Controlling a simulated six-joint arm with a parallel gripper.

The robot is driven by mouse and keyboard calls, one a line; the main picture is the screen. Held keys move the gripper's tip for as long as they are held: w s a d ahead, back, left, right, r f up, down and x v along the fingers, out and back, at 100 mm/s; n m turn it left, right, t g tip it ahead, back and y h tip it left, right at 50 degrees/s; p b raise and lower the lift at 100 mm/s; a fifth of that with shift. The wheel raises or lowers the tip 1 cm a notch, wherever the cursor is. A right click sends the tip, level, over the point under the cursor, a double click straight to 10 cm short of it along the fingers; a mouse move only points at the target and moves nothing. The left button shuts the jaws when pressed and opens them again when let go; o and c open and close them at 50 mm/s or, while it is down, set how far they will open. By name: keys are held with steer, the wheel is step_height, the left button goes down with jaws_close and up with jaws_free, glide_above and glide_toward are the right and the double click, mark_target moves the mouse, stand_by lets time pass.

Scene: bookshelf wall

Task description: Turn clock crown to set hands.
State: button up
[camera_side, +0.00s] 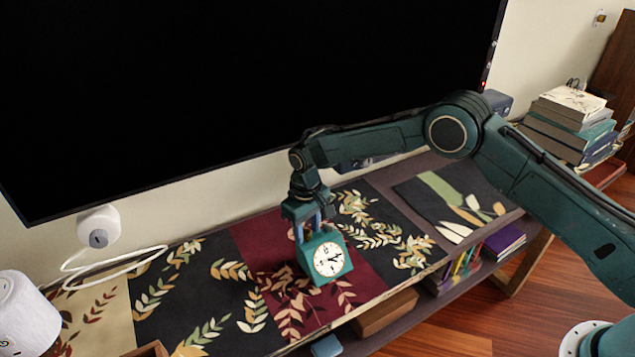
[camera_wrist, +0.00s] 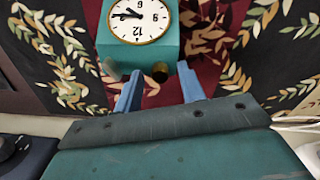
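A teal box-shaped clock (camera_side: 302,257) with a round white dial stands on the dark red part of the runner. In the wrist view the clock (camera_wrist: 165,50) appears upside down, and its dark hands point to the picture's left. A brass crown (camera_wrist: 160,72) sticks out of the clock's top, with a pale grey peg (camera_wrist: 112,69) beside it. My gripper (camera_side: 309,236) points down over the clock's top. Its two blue fingers are apart, and in the wrist view the crown shows between the fingertips (camera_wrist: 159,70), with gaps on both sides. Contact is not visible.
A leaf-patterned runner (camera_side: 205,310) covers the shelf top. A large black screen (camera_side: 230,90) stands close behind. A white round device (camera_side: 98,228) with a cable and a white speaker (camera_side: 22,315) are at left. Stacked books (camera_side: 570,120) are at far right.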

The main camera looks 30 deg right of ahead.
steer(key=shift+r, duration=0.2)
step_height(320, 180, up, 14)
steer(key=shift+f, duration=0.25)
stand_by(0.6)
step_height(320, 180, up, 12)
steer(key=r+t, duration=0.1)
glide_above(309, 231)
steer(key=s+d, duration=0.6)
steer(key=s+d+r+m+t, duration=0.1)
steer(key=s+d+r+t, duration=0.1)
steer(key=s+d+r, duration=0.6)
steer(key=s+d+f+m+t, duration=0.1)
steer(key=s+d, duration=0.2)
steer(key=s, duration=1)
steer(key=s+d+f+m+t, duration=0.1)
steer(key=s+d+f, duration=0.1)
steer(key=s, duration=1)
steer(key=shift+s+d+t, duration=0.3)
steer(key=shift+s+d, duration=0.05)
steer(key=shift+d, duration=0.35)
